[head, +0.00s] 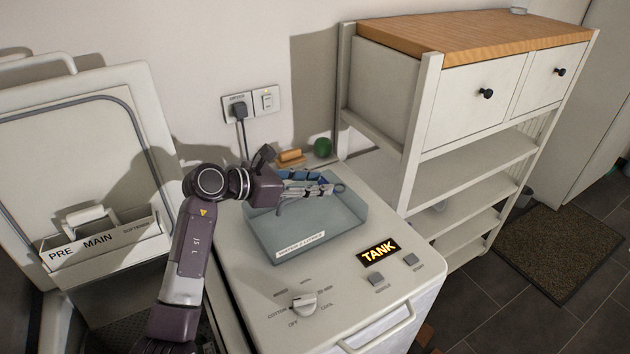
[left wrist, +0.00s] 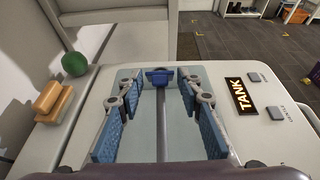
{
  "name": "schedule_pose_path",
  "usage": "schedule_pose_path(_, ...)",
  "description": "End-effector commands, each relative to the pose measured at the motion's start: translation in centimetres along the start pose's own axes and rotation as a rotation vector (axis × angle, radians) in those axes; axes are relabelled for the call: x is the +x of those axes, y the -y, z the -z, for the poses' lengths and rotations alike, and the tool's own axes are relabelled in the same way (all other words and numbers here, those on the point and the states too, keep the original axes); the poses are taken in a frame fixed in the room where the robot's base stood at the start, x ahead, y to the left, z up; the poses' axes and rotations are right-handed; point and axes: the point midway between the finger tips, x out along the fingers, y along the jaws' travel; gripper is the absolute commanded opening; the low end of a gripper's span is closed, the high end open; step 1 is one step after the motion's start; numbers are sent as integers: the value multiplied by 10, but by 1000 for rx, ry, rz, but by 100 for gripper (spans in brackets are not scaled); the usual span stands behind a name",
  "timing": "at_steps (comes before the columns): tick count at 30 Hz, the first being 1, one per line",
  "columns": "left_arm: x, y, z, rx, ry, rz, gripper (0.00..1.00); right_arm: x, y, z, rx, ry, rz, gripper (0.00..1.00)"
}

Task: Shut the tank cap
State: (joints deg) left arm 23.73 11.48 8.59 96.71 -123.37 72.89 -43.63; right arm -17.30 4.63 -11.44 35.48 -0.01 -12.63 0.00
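The right toploader has a lit TANK label (head: 378,252), also in the left wrist view (left wrist: 241,96). Beside it is a grey-blue, tray-like recess or cover (head: 335,228) with a white label on its front. In the left wrist view, its pale surface (left wrist: 146,125) has a grey bar down the middle and a small blue piece (left wrist: 160,77) at the bar's far end. I cannot tell which part is the cap. My left gripper (head: 338,188) is above this part, its blue-padded fingers (left wrist: 160,108) apart with nothing visibly held. My right gripper is out of view.
A dial (head: 303,304) and two buttons (head: 376,280) are on the machine's top. A wooden brush-like block (head: 291,157) and a green ball (head: 322,147) lie behind. A shelf unit (head: 430,110) stands right; an open-lidded toploader (head: 72,130) stands left.

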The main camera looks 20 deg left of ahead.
Motion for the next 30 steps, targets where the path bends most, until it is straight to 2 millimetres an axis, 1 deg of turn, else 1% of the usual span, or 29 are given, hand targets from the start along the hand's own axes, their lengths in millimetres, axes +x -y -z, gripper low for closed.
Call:
schedule_pose_path(5,0,0,0,0,0,0,32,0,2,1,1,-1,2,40)
schedule_pose_path(12,0,0,0,-1,0,0,6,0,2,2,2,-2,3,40)
schedule_pose_path(13,0,0,0,-1,0,0,4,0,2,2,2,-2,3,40)
schedule_pose_path(20,-1,-1,-2,1,-23,-1,4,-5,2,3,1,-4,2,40)
schedule_pose_path(26,-1,-2,-9,5,-106,-2,4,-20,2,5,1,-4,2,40)
schedule_pose_path(30,1,-2,-16,5,-192,-3,4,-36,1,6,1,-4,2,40)
